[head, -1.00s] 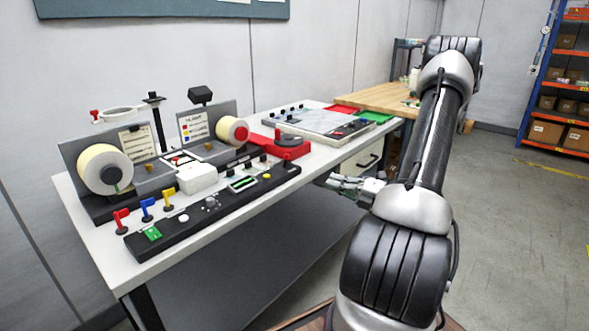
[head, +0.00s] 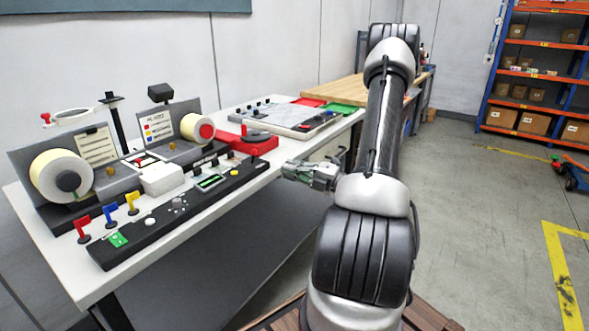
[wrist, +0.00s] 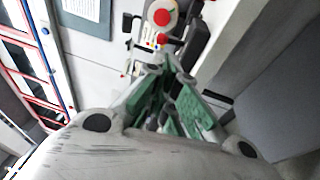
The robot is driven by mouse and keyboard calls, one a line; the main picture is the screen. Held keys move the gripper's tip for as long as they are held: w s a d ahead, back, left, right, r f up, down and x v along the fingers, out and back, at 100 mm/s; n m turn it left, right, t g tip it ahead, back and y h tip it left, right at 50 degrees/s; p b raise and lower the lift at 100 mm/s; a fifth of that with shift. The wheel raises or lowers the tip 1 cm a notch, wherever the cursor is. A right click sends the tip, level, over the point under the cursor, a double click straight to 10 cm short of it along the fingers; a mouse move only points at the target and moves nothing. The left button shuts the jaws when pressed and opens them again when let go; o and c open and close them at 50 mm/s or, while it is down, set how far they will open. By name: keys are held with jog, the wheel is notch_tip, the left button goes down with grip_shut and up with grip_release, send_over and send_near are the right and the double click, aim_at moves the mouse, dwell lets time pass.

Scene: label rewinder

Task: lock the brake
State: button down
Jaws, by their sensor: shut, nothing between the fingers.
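The label rewinder stands on the white bench, with a left roll (head: 62,175) and a right roll (head: 197,128) that has a red hub. Red (head: 83,226), blue (head: 109,213) and yellow (head: 132,202) flag-shaped levers stand upright at its front left. A red base with a dark round top and red lever (head: 254,140) sits at its right end. I cannot tell which part is the brake. My gripper (head: 288,170) is shut and empty at the bench's front edge, apart from the controls. In the wrist view, my gripper (wrist: 165,72) points toward the red-hubbed roll (wrist: 160,16).
A dark control panel (head: 150,232) runs along the bench front. A grey flat device (head: 285,118) and red and green trays (head: 341,108) lie farther right. A wooden table (head: 345,88) and orange shelves (head: 535,75) stand behind. The floor at right is mostly open.

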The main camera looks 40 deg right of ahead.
aim_at(253, 156)
jog(key=x, duration=1)
jog(key=shift+s, duration=0.1)
jog(key=shift+w+r+g+h, duration=0.3)
jog(key=shift+r+g, duration=0.1)
jog(key=shift+g, duration=0.2)
jog(key=shift+w+a+r+m+g+h, duration=0.35)
jog(key=shift+w+r+g+h, duration=0.3)
jog(key=shift+g, duration=0.45)
jog(key=shift+w+a+r+g+h, duration=0.1)
jog(key=shift+w+r+g+h, duration=0.15)
jog(key=shift+g, duration=0.45)
jog(key=shift+f, duration=0.15)
jog(key=shift+r, duration=0.85)
